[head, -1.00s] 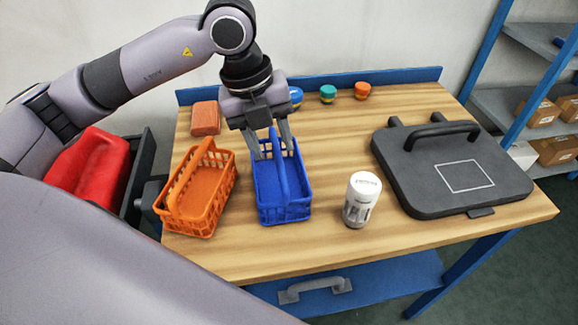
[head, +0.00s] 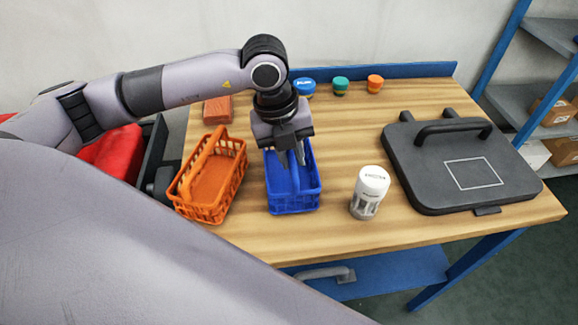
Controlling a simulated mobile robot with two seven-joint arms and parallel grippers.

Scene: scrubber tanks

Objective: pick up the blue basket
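The blue basket (head: 292,199) stands upright on the wooden table, with its handle running lengthwise over the top. My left gripper (head: 292,160) points down over the far half of the blue basket, at its handle. Its fingers are seen nearly edge-on and overlap the handle, so I cannot tell whether they are open or closed on it. The gripper hides the far end of the basket. My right gripper is not in view.
An orange basket (head: 211,184) stands close to the left, with an orange-brown block (head: 218,110) behind it. A white-topped canister (head: 370,192) stands to the right, then a dark lid (head: 458,170) with a handle. Several small caps stand along the table's back edge. Bare wood lies between.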

